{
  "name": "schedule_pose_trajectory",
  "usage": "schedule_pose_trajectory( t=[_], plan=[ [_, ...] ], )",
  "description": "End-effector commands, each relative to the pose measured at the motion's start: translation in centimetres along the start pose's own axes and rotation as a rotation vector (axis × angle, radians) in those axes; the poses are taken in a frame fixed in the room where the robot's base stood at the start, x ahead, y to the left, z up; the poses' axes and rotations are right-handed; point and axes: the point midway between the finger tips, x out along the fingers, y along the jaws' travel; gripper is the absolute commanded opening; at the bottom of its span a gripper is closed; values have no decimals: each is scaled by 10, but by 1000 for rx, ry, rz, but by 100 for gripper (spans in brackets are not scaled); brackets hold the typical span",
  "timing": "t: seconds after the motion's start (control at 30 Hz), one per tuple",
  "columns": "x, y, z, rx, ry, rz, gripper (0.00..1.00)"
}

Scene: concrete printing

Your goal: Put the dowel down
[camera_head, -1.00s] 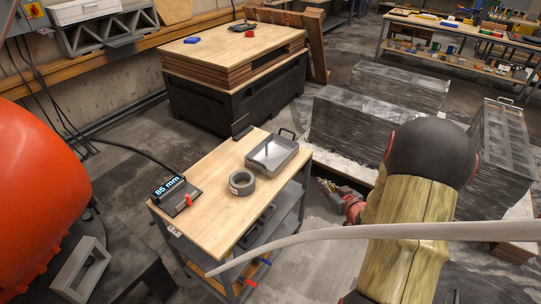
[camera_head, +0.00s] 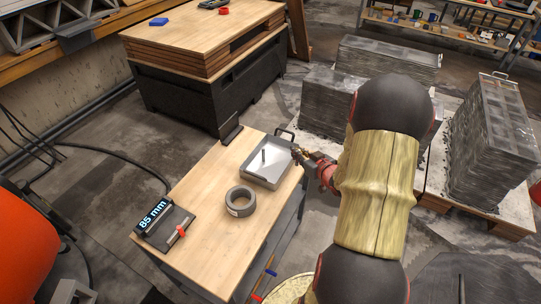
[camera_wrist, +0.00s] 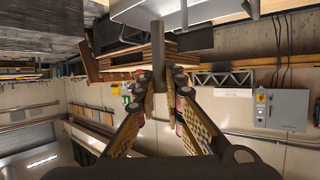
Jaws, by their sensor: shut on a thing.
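My gripper (camera_wrist: 160,85) is shut on a dark grey dowel (camera_wrist: 157,50), which stands between the fingertips in the wrist view. In the head view my gripper (camera_head: 296,151) is at the right edge of a shallow grey metal tray (camera_head: 285,175) on the wood-topped cart. A thin grey upright piece (camera_head: 264,157) shows within the tray's outline. I cannot tell whether it is the held dowel or whether it touches the tray floor.
A grey ring (camera_head: 241,201) and a gauge reading 85 mm (camera_head: 155,216) sit on the cart top (camera_head: 215,250). Bare wood lies left of the tray. Dark layered blocks (camera_head: 490,130) stand at the right. A larger wooden-topped bench (camera_head: 200,45) stands behind.

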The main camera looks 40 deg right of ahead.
Motion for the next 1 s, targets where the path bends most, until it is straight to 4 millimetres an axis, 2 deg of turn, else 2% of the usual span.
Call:
schedule_pose_trajectory(
  t=[0.1,0.33,0.5,0.63,0.87,1.0],
  plan=[
    [30,-7,4,-2,0,-6,0],
    [86,-16,5,-2,0,-5,0],
    [118,-18,25,0,-2,-2,0],
    [133,-20,32,1,0,-1,0],
    [145,-21,38,0,0,-1,0],
    [156,-21,56,1,-1,0,0]
  ],
)
